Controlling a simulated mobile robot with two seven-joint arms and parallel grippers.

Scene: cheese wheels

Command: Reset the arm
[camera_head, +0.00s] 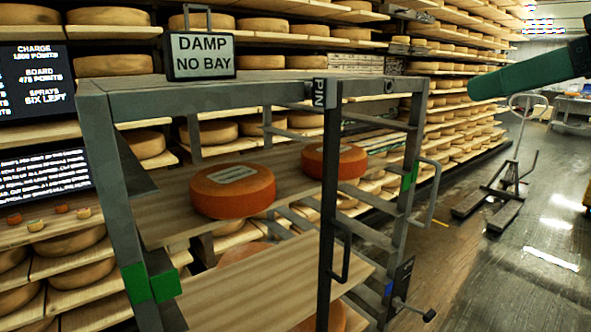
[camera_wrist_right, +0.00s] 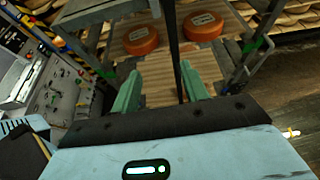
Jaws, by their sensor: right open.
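My right gripper (camera_head: 482,88) comes in from the upper right edge in the head view, where a green finger shows in the air to the right of the rack. In the right wrist view its two green fingers stand apart with nothing between them (camera_wrist_right: 162,84). A dark post of the rack shows behind that gap. My left gripper is not in view.
A grey rack (camera_head: 250,92) holds wooden boards with two orange cheese wheels (camera_head: 233,190) (camera_head: 333,160). A "DAMP NO BAY" sign (camera_head: 204,55) stands on top. Shelves of cheeses fill the back. A pallet jack (camera_head: 506,185) stands at right on open floor.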

